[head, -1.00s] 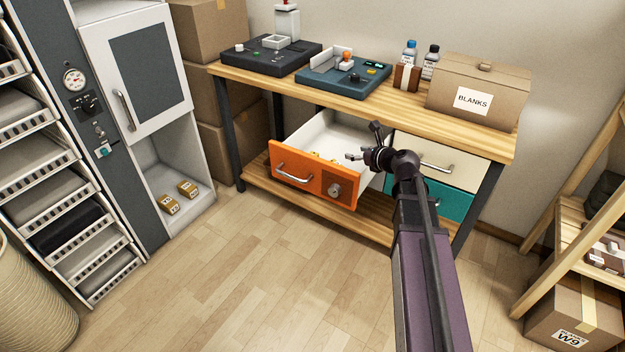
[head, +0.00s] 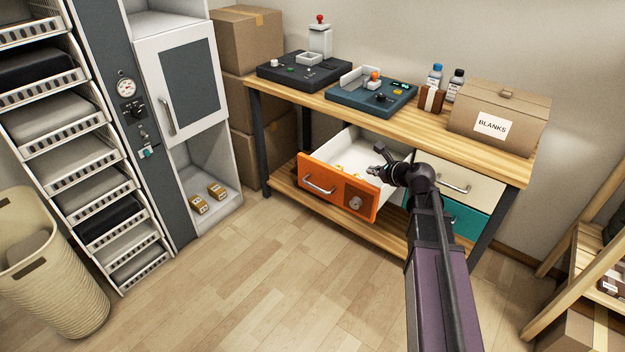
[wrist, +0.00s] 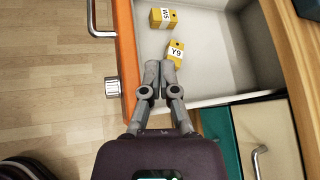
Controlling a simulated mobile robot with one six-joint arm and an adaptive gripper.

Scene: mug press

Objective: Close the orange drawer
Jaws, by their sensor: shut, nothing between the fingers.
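The orange drawer (head: 338,188) stands pulled out from under the wooden workbench, with a silver bar handle (head: 319,186) and a round knob (head: 355,203) on its front. Its white inside holds small yellow blocks, two of which show in the wrist view, marked W5 (wrist: 162,18) and Y9 (wrist: 175,52). My gripper (head: 376,172) is shut and empty. It is over the right end of the open drawer, behind the orange front. In the wrist view my fingertips (wrist: 160,68) point into the drawer near its front panel; I cannot tell whether they touch anything.
A cream drawer (head: 455,177) and a teal drawer (head: 462,219) to the right are shut. The workbench top (head: 420,125) carries devices, bottles and a BLANKS box (head: 497,122). A wicker basket (head: 50,265) stands at left. The floor before the orange drawer is clear.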

